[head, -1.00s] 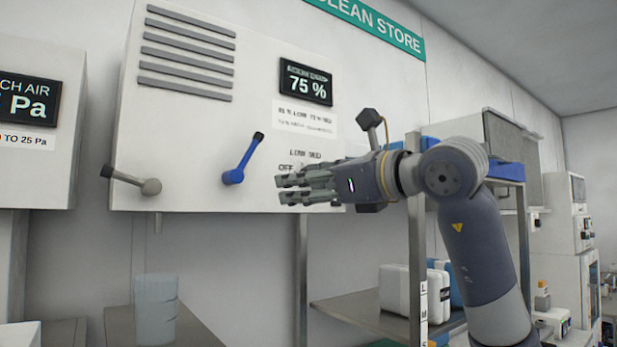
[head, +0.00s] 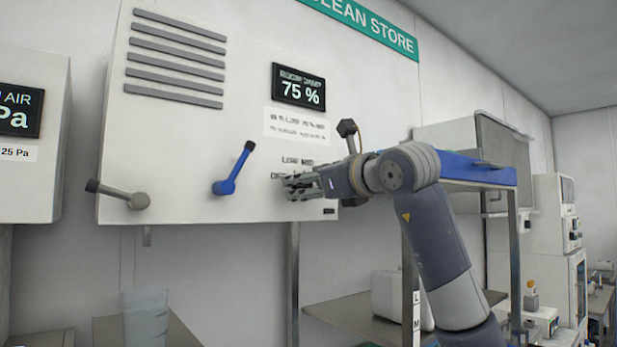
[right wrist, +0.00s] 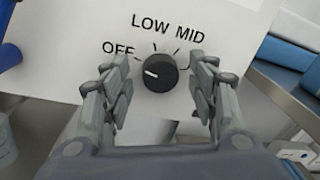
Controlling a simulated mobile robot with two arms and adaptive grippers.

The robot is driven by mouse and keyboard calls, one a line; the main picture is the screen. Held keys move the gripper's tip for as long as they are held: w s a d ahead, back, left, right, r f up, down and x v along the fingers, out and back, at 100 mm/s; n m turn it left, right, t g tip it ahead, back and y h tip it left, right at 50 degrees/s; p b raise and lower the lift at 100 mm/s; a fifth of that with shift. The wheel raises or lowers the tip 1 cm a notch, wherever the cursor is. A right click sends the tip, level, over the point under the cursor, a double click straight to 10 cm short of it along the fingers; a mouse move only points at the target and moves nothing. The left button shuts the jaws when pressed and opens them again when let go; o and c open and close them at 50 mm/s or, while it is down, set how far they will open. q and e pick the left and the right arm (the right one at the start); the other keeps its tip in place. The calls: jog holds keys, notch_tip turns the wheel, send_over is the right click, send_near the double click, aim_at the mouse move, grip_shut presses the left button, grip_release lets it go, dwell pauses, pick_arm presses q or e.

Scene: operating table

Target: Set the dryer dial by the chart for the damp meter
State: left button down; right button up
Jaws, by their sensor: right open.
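The white dryer cabinet (head: 180,130) hangs on the wall. Its damp meter (head: 299,87) reads 75 %. The chart (head: 296,127) below it is too blurred to read surely. The black dial (right wrist: 159,76) shows in the right wrist view, under the printed words OFF, LOW and MID; its white mark points left, about toward OFF. Any further label at the right is hidden by a finger. My right gripper (head: 292,186) is open, its fingers (right wrist: 160,97) on either side of the dial in that view; contact cannot be told. In the head view the gripper hides the dial. My left gripper is not in view.
A blue lever (head: 233,170) and a grey lever (head: 120,194) stick out of the cabinet left of my gripper. Another display box (head: 30,170) hangs at the far left. A shelf rack (head: 410,270) with a white container (head: 388,297) stands below right.

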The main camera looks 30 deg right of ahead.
jog(key=shift+w, duration=0.2)
jog(key=shift+c, duration=0.4)
jog(key=c, duration=1)
